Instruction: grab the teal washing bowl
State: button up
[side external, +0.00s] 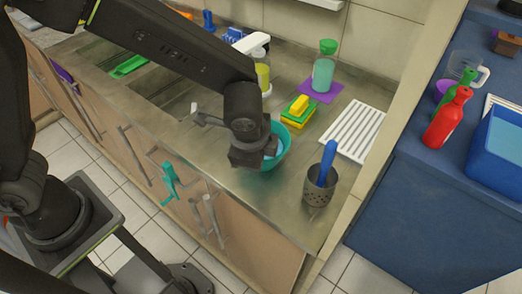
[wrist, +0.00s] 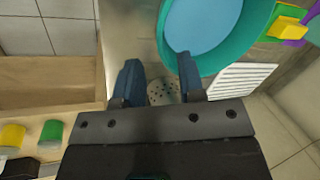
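The teal washing bowl (side external: 281,150) stands on the steel counter in the side view, partly hidden behind my gripper (side external: 266,150). In the wrist view the bowl (wrist: 166,38) fills the upper middle, with a teal rim and a light blue inside, cut off by the top edge. My gripper (wrist: 158,72) is open, its two dark blue fingers well apart. The right finger overlaps the near left part of the bowl's rim, and the left finger is outside the bowl. I cannot tell whether either finger touches it.
A perforated metal holder (side external: 319,188) with a blue-handled item (side external: 327,162) stands right of the bowl. Yellow and green sponges (side external: 298,108), a white ribbed rack (side external: 354,131) and a green-capped bottle (side external: 323,72) on a purple mat are behind. The counter's front edge is close.

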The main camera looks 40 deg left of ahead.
jog(key=shift+a+x, duration=0.2)
jog(key=shift+x, duration=1.25)
jog(key=shift+a+x, duration=0.2)
jog(key=shift+x, duration=1.2)
jog(key=shift+w, duration=0.1)
jog(key=shift+r, duration=0.1)
grip_shut()
